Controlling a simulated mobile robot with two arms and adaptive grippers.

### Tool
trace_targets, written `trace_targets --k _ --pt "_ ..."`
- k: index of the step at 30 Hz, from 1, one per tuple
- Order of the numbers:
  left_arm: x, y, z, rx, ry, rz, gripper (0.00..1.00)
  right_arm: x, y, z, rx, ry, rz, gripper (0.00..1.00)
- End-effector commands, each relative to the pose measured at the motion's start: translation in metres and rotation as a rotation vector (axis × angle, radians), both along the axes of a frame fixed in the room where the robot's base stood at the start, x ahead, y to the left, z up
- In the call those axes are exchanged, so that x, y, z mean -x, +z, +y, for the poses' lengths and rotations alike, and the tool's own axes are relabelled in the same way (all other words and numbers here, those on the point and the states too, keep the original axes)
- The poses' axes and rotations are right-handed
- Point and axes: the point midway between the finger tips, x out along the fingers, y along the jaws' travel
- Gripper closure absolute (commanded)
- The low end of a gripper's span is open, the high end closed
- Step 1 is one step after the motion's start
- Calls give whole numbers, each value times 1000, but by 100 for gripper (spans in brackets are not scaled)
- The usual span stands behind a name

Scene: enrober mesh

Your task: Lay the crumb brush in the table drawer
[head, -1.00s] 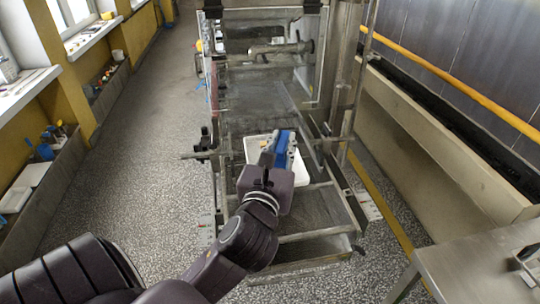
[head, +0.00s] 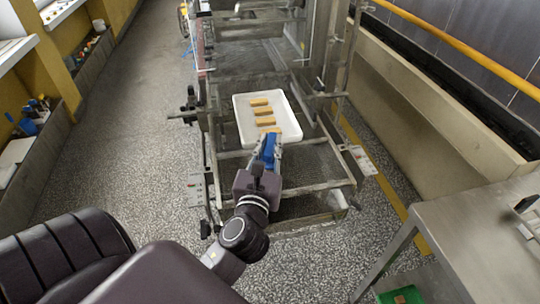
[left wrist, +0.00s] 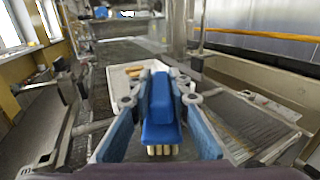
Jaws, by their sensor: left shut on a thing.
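The blue crumb brush (head: 270,147) is held between the fingers of my left gripper (head: 268,157), over the near end of the white tray. In the left wrist view the gripper (left wrist: 160,100) is shut on the brush's blue body (left wrist: 161,108), with pale bristles at its near end. The steel table (head: 470,225) stands at the right, apart from my left gripper. I cannot make out its drawer. My right gripper is not in view.
The white tray (head: 242,118) with several golden-brown bars lies on the mesh frame of the machine (head: 310,187). A green container (head: 385,297) shows low beside the table. A long trough (head: 440,120) runs along the right wall. Speckled floor at the left is clear.

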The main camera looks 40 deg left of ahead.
Motion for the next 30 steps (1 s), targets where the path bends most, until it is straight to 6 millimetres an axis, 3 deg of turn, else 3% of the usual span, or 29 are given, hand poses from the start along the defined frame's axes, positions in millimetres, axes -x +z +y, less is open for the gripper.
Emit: trace_targets --k 3,6,18,19,23,30 --pt "0 -24 0 2 2 4 100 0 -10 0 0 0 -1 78" --pt "0 -31 0 0 1 1 100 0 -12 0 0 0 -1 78" --pt "0 -36 0 0 0 1 100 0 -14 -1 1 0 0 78" --pt "0 -36 0 0 0 2 82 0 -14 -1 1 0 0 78" --pt "0 -35 0 0 0 2 68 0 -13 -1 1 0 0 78" --pt "0 -35 0 1 0 2 66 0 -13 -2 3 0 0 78"
